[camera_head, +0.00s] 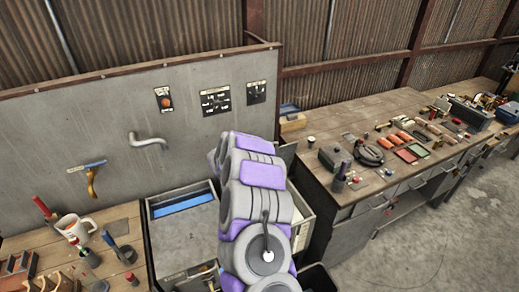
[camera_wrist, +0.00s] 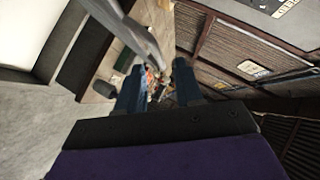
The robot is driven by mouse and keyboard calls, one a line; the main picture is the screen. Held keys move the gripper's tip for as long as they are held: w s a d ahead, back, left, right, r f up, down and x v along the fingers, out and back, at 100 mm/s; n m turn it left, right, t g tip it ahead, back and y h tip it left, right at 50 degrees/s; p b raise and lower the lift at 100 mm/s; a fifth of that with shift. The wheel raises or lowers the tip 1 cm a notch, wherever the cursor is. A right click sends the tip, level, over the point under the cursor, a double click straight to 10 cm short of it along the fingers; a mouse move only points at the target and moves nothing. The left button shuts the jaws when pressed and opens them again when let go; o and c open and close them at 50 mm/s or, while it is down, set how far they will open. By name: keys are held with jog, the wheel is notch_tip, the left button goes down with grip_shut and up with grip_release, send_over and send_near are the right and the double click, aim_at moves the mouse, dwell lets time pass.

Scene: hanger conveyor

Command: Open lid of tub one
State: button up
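A grey tub (camera_head: 152,235) stands left of my arm in the head view, below the grey wall panel. A blue strip shows near its back, with a flat grey surface in front. A second, pale-walled tub (camera_head: 303,222) is partly hidden behind my arm, and a dark tub (camera_head: 318,280) shows at the bottom edge. I cannot tell which is tub one. In the wrist view my gripper (camera_wrist: 158,85) has its two blue-grey fingers apart, with nothing held between them. The fingers are hidden in the head view. No tub is clearly recognisable in the wrist view.
A bent pipe (camera_head: 148,141) sticks out of the wall panel (camera_head: 60,130). A long workbench (camera_head: 350,128) covered in tools is at right. Open concrete floor (camera_head: 440,230) lies at far right.

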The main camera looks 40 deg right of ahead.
jog(key=b+v, duration=0.1)
jog(key=v, duration=0.9)
jog(key=shift+s, duration=0.1)
